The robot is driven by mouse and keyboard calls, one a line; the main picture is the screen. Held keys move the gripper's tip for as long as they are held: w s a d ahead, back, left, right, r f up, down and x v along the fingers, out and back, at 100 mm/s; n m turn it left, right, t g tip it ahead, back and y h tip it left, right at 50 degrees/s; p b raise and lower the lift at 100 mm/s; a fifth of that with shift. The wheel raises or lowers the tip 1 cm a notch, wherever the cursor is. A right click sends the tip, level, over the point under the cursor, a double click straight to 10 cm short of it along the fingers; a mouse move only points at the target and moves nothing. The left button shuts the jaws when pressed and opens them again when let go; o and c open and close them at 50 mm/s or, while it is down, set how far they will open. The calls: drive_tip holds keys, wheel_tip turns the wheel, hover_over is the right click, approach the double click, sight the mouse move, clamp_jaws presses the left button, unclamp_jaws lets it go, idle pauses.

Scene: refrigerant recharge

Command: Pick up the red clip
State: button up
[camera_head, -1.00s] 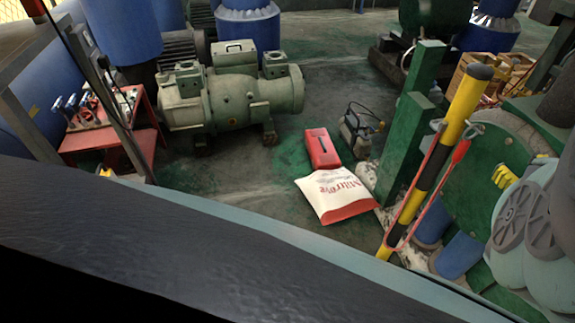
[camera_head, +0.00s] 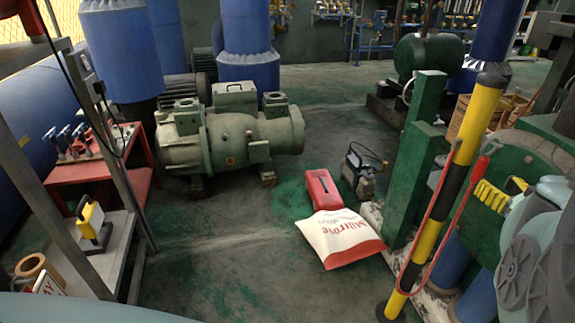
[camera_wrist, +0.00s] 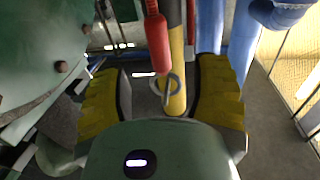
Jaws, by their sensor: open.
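The red clip (camera_head: 477,172) hangs near the top of a yellow-and-black post (camera_head: 462,150), with a thin red loop running down beside the post. In the wrist view the clip's red handle (camera_wrist: 157,42) and metal hook show in front of the yellow post (camera_wrist: 177,50). My gripper (camera_head: 488,195), with yellow fingers, is at the right of the post, close to the clip. In the wrist view my gripper (camera_wrist: 160,80) is open, one finger on each side of the clip and post. I cannot tell whether either finger touches them.
Green steel posts (camera_head: 415,170) stand just left of the striped post. A white-and-red sack (camera_head: 340,238), a red box (camera_head: 322,190) and a small pump (camera_head: 360,172) are on the floor. A large green motor (camera_head: 225,140) stands behind. Open floor lies at centre-left.

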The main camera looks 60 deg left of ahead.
sight(483, 172)
drive_tip(key=b+x, duration=0.2)
drive_tip(key=x, duration=0.4)
drive_tip(key=shift+w+a+b, duration=0.1)
drive_tip(key=shift+a+b, duration=0.15)
drive_tip(key=shift+b, duration=0.15)
drive_tip(key=shift+w+a, duration=0.1)
drive_tip(key=shift+o, duration=0.2)
clamp_jaws()
